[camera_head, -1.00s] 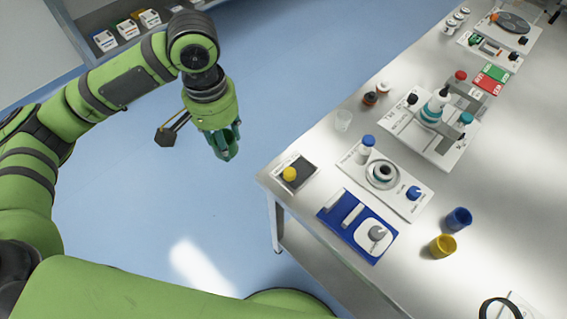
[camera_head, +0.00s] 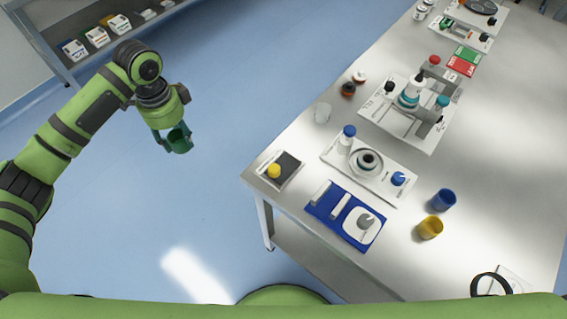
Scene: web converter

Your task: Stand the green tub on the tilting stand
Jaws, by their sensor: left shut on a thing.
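My left gripper (camera_head: 172,128) is at the left, over the blue floor and well apart from the table. It is shut on the dark green tub (camera_head: 180,142), whose opening shows. A white base plate (camera_head: 385,117) on the table carries a grey mount with a white and teal bottle (camera_head: 411,92) and coloured knobs. It may be the tilting stand, but I cannot tell for sure at this size. My right gripper is not in view.
A shelf with boxes (camera_head: 97,37) is at the upper left.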

